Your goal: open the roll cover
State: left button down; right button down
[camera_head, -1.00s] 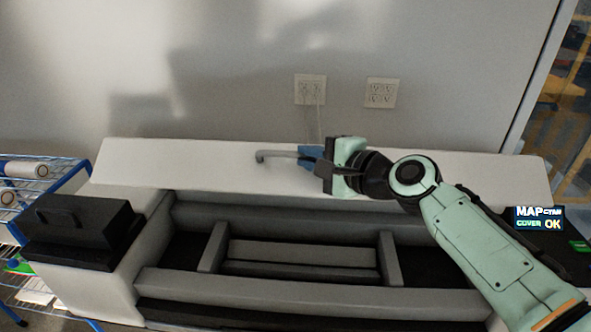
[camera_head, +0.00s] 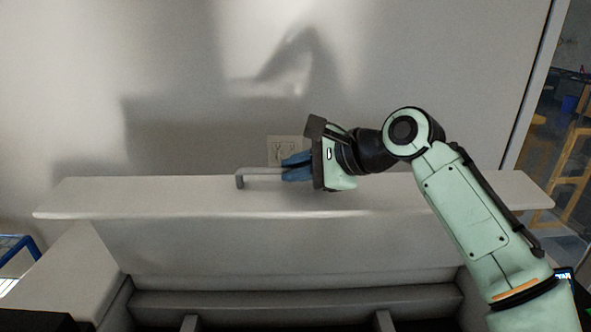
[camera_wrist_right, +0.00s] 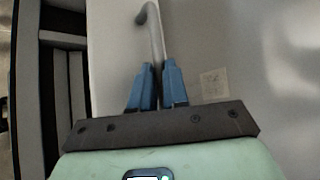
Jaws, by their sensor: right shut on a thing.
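The roll cover (camera_head: 150,195) is a long white panel across the top of the machine in the head view. A grey bar handle (camera_head: 247,177) stands on it near the middle. My right gripper (camera_head: 287,168) has its blue fingers shut on the right part of this handle. In the right wrist view the handle (camera_wrist_right: 153,30) runs up from between the blue fingers (camera_wrist_right: 157,85). The cover is raised, and the open machine interior shows below it. My left gripper is not in view.
A grey wall with an outlet (camera_head: 280,148) is close behind the cover. The machine's grey inner rail (camera_head: 290,303) lies in front. A blue rack (camera_head: 20,247) stands at the left edge. A wooden stool (camera_head: 570,170) shows beyond the doorway at right.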

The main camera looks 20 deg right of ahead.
jog(key=shift+f, duration=0.5)
jog(key=c, duration=1.1)
grip_release()
jog(key=shift+w, duration=0.15)
jog(key=shift+r, duration=0.1)
jog(key=shift+d+r, duration=0.1)
jog(key=shift+s+d+r, duration=0.15)
jog(key=shift+s, duration=0.05)
jog(key=v, duration=1.3)
